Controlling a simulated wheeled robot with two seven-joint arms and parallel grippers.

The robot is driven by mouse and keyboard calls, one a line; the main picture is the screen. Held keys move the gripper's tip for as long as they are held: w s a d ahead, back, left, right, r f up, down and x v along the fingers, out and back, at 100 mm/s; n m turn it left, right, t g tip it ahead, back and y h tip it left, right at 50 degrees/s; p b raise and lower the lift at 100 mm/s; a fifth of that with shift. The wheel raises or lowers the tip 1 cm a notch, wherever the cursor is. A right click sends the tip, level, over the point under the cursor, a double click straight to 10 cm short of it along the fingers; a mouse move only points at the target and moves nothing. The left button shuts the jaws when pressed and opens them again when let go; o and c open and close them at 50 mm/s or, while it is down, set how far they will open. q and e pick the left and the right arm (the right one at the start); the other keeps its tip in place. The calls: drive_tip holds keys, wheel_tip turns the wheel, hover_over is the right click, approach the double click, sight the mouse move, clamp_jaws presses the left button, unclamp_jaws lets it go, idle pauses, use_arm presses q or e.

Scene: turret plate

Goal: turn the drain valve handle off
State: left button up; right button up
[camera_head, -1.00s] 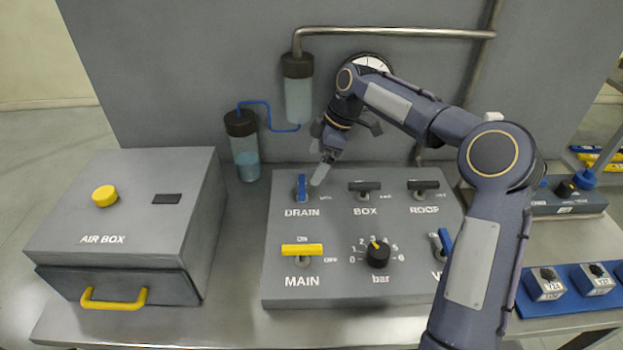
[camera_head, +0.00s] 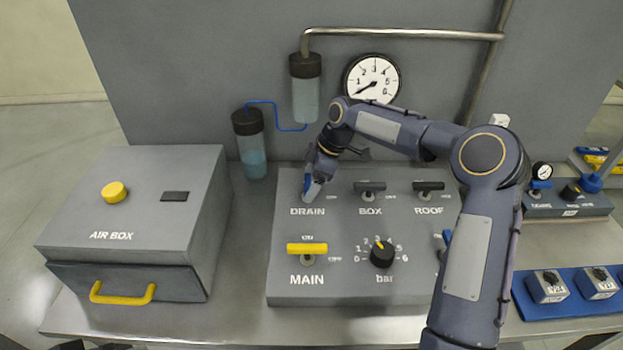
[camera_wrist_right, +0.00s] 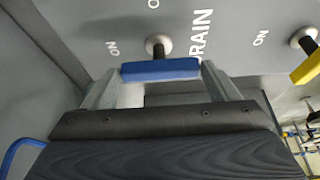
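The drain valve handle (camera_head: 308,184) is a small blue bar at the top left of the grey sloped panel, above the word DRAIN. It points up the panel, and my right gripper partly covers it in the head view. In the right wrist view the blue bar (camera_wrist_right: 160,70) lies crosswise between the two fingertips on its dark stem. My right gripper (camera_head: 314,184) is open with one finger at each end of the bar (camera_wrist_right: 161,76). I cannot tell whether the fingers touch it. My left gripper is not in view.
Black BOX (camera_head: 370,186) and ROOF (camera_head: 429,186) handles sit right of the drain handle. A yellow MAIN handle (camera_head: 307,248) and a black bar knob (camera_head: 382,253) are below. The grey air box (camera_head: 140,205) stands left. A gauge (camera_head: 372,79) hangs behind my arm.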

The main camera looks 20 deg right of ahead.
drive_tip(key=c, duration=0.5)
drive_tip(key=shift+c, duration=0.2)
drive_tip(key=m+b, duration=0.1)
drive_tip(key=m+t+b, duration=0.1)
drive_tip(key=m+b, duration=0.1)
drive_tip(key=shift+s+a+f, duration=0.1)
drive_tip(key=shift+s+f, duration=0.05)
drive_tip(key=m+b, duration=0.1)
drive_tip(key=m, duration=0.1)
drive_tip(key=m+t+h+b, duration=0.1)
drive_tip(key=m, duration=0.1)
drive_tip(key=shift+s+a+m+t+b, duration=0.1)
drive_tip(key=shift+a+m+t+b, duration=0.05)
drive_tip(key=shift+m+t+b, duration=0.2)
drive_tip(key=m+h+b, duration=0.1)
drive_tip(key=m, duration=0.1)
drive_tip(key=m+h, duration=0.1)
drive_tip(key=m, duration=0.2)
drive_tip(key=shift+s+a+t+b, duration=0.1)
drive_tip(key=shift+a+t+b, duration=0.1)
drive_tip(key=shift+t+b, duration=0.2)
drive_tip(key=m+h, duration=0.1)
drive_tip(key=m, duration=0.1)
drive_tip(key=m+h, duration=0.1)
drive_tip(key=m, duration=0.2)
drive_tip(key=shift+a+r+b, duration=0.2)
drive_tip(key=shift+b, duration=0.2)
drive_tip(key=shift+m+h, duration=0.25)
drive_tip(key=shift+h, duration=0.05)
drive_tip(key=o, duration=1)
